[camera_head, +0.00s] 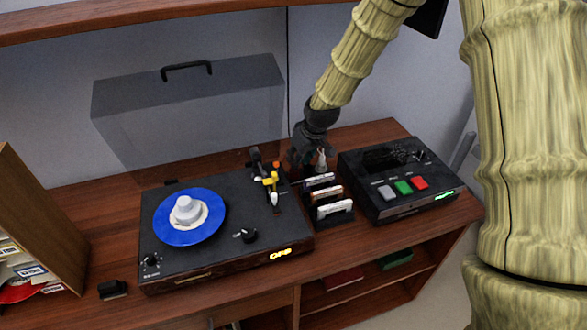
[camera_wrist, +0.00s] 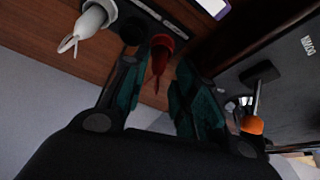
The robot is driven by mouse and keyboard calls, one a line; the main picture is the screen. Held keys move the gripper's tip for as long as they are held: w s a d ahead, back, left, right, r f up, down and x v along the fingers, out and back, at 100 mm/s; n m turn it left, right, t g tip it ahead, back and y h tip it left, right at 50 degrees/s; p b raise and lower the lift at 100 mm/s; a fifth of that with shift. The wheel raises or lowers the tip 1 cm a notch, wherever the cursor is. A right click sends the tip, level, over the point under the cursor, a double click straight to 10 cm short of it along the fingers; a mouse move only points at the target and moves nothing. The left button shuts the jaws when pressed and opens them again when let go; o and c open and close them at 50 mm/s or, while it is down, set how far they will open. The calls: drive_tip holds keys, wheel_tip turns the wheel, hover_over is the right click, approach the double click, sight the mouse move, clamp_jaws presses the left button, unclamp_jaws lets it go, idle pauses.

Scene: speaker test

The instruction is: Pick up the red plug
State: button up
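The red plug (camera_wrist: 161,52) shows in the wrist view, set at the edge of a dark socket strip, with its thin end pointing toward my gripper. My gripper (camera_wrist: 157,78) is open, with one dark green-padded finger on each side of the plug's thin end and visible gaps between. I cannot tell how deep the plug lies between the fingers. A white plug (camera_wrist: 92,22) is left of it. In the head view my gripper (camera_head: 305,158) is low behind the turntable's right side, and the red plug is hidden there.
The turntable (camera_head: 165,262) with a blue record (camera_head: 188,235) stands left of my gripper. A rack of cassettes (camera_head: 330,195) is just in front. A black box with grey, green and red buttons (camera_head: 400,187) is to the right. A shelf edge (camera_head: 150,12) runs above.

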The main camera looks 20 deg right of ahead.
drive_tip(key=x, duration=0.2)
drive_tip(key=p+x, duration=0.1)
drive_tip(key=shift+w+f, duration=0.2)
drive_tip(key=shift+w, duration=0.2)
drive_tip(key=shift+s+a+f+p, duration=0.1)
drive_tip(key=shift+f+p, duration=0.05)
drive_tip(key=shift+p, duration=0.2)
drive_tip(key=shift+f, duration=0.25)
drive_tip(key=shift+r, duration=0.1)
drive_tip(key=c, duration=0.6)
